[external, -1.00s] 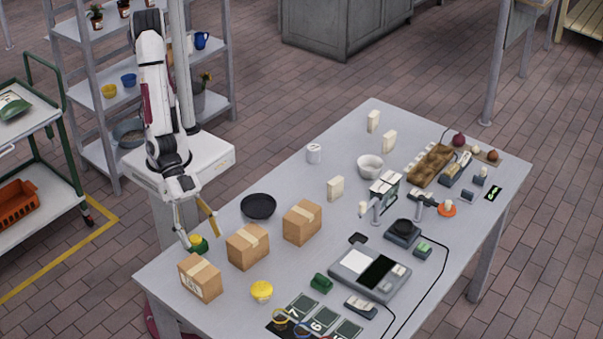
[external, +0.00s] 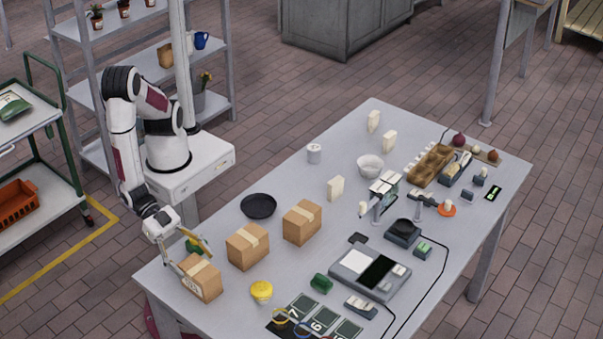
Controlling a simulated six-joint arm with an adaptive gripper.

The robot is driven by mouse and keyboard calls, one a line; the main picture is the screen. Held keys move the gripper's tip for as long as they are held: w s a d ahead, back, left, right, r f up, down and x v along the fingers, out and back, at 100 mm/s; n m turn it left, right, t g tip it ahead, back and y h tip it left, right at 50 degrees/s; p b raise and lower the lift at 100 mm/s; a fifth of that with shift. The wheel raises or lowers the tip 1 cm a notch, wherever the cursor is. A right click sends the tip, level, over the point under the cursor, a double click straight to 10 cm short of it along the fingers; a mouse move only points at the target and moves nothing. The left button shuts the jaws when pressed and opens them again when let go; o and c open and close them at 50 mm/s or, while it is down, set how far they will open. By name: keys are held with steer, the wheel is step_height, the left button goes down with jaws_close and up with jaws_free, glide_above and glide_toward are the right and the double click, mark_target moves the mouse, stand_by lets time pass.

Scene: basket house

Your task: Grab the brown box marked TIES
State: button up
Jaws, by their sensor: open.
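Three brown cardboard boxes with pale tape stand in a row on the table. The left box (external: 205,283) is nearest the table's left corner and has dark lettering on its front side, too small to read surely. The middle box (external: 248,247) and the right box (external: 302,223) show no readable lettering. My gripper (external: 191,258) is open and low at the left box, with one finger by its far top edge and the other by its left side. I cannot tell whether the fingers touch it.
A green object (external: 194,246) is partly hidden behind my gripper. A yellow-topped item (external: 261,291) stands right of the left box, and a black pan (external: 258,206) lies behind the middle box. A scale (external: 370,271) and several small items fill the table's right half.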

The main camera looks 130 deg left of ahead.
mark_target(213, 284)
steer(key=shift+f, duration=0.1)
stand_by(0.4)
steer(key=shift+x, duration=1.2)
steer(key=shift+w+f, duration=0.1)
steer(key=shift+x, duration=2.5)
steer(key=shift+d, duration=0.1)
steer(key=c, duration=1.2)
